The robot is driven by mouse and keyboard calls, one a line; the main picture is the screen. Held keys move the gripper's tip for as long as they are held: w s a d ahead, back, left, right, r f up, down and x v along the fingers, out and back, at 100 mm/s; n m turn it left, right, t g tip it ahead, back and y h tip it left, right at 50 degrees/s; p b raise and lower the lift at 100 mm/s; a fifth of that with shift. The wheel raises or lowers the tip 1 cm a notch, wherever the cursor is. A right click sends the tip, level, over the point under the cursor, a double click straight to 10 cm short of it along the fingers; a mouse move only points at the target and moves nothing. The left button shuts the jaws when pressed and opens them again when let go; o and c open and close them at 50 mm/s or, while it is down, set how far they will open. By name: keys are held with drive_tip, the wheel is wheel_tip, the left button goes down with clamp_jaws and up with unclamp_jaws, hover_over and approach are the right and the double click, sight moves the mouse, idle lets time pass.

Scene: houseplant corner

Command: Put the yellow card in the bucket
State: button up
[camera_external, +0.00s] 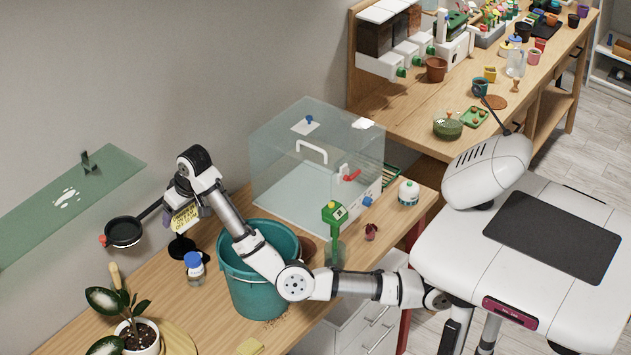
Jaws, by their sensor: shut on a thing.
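My gripper (184,203) is at the left, pointing down, and is shut on the yellow card (183,219), which has dark writing on it. The card hangs above the bench, to the left of the bucket. The teal bucket (262,298) stands upright on the bench, its mouth open at the top. My arm passes in front of the bucket and across its rim, hiding part of it. The fingertips are small and partly hidden.
A black stand (182,247) and a blue-capped bottle (194,268) are below and beside the card. A black pan (123,232) is to the left. A potted plant (138,335) stands front left. A clear box (315,160) is behind the bucket.

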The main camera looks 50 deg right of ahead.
sight(175, 229)
drive_tip(key=a, duration=0.1)
drive_tip(key=s+a, duration=0.1)
drive_tip(key=s+a+f, duration=0.1)
drive_tip(key=a, duration=0.1)
drive_tip(key=shift+s, duration=0.15)
wheel_tip(175, 229, down, 30)
drive_tip(key=p, duration=0.5)
drive_tip(key=shift+f, duration=0.1)
drive_tip(key=o, duration=1.1)
drive_tip(key=shift+f, duration=0.1)
drive_tip(key=shift+c, duration=0.2)
drive_tip(key=shift+b+v, duration=1.3)
drive_tip(key=shift+v, duration=2.55)
